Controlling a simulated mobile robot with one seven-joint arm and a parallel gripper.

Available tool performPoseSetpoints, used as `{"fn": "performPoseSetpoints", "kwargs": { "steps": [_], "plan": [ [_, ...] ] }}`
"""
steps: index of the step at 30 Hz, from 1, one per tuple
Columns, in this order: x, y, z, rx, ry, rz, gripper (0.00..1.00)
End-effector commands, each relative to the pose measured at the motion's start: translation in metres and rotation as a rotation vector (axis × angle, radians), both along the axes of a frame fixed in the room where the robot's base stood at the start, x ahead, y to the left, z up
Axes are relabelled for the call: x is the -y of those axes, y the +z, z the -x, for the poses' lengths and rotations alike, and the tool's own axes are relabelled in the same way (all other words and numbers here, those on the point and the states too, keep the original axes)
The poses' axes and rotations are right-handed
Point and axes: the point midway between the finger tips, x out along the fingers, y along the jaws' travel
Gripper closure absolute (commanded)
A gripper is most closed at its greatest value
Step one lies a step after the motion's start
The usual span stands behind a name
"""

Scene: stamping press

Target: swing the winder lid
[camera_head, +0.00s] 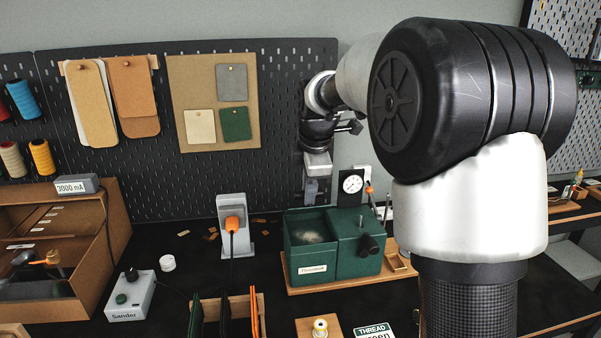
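A green machine (357,252) with a small label on its front stands on a wooden board right of centre, and it may be the winder. Its left part is an open-topped green box (305,262) with something pale inside. A dark knob (369,244) sticks out of its right part. I cannot make out for sure which part is the lid. My gripper (313,192) hangs pointing down above and behind the machine's back edge, in front of the pegboard. It looks small at this distance, and its finger gap is unclear. I see nothing held in it.
A dial gauge (352,185) stands right behind the machine. A grey stand (235,226) with an orange plug is to its left. A brown case (62,235), a white Sander box (130,296) and a spool (320,327) share the dark bench. My arm blocks the right side.

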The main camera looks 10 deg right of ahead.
Motion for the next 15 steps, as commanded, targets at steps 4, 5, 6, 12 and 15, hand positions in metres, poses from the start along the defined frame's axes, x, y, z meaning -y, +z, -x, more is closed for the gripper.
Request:
{"fn": "performPoseSetpoints", "kwargs": {
  "steps": [4,5,6,12,15],
  "plan": [
    [0.000,0.002,0.000,0.002,-0.001,0.000,1.00],
    [0.000,0.003,0.000,0.002,-0.001,0.000,1.00],
    [0.000,0.003,0.000,0.002,-0.001,0.000,1.00],
    [0.000,0.012,-0.009,0.002,-0.001,0.000,1.00],
    [0.000,0.017,-0.018,0.002,-0.001,0.000,1.00]
  ]
}}
